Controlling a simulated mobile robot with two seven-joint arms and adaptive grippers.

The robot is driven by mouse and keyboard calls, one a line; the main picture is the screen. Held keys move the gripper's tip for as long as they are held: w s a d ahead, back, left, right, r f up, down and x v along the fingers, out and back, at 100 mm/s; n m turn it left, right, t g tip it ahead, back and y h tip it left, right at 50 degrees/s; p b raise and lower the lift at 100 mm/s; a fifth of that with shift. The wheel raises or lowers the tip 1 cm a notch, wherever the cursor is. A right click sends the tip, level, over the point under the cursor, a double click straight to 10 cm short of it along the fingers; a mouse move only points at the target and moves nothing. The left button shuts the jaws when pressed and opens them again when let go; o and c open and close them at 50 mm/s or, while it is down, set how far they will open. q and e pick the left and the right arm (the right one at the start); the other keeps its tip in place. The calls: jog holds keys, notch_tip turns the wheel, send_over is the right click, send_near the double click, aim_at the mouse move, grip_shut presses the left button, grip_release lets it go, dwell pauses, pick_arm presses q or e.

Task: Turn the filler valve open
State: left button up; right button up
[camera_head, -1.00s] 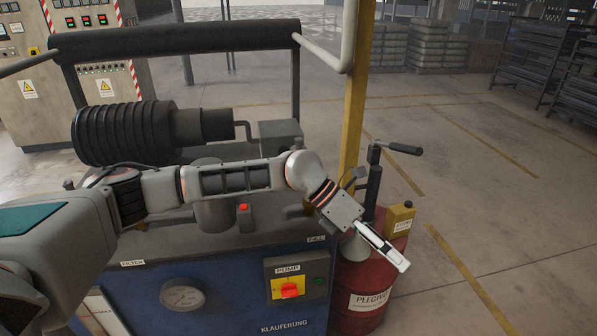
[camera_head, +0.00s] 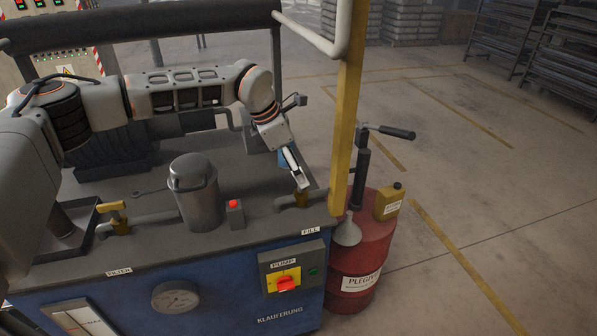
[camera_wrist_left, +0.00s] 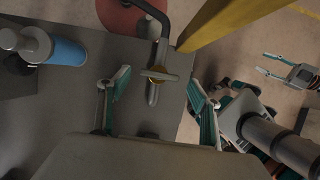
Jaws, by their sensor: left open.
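In the left wrist view my left gripper (camera_wrist_left: 158,80) is open, with one finger on each side of the handle and a gap to both. My right gripper (camera_wrist_left: 262,64) shows at the right of the wrist view, open and empty, away from the valve.
A yellow post (camera_head: 346,130) stands close to the right of the valve. A red drum (camera_head: 362,245) with a hand pump (camera_head: 364,165) and a yellow canister (camera_head: 389,202) is beyond it. A metal pot (camera_head: 194,190) and another yellow-handled valve (camera_head: 113,206) are further left.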

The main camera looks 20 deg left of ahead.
pick_arm(q)
jog(key=shift+x, duration=1.1)
jog(key=c, duration=1.1)
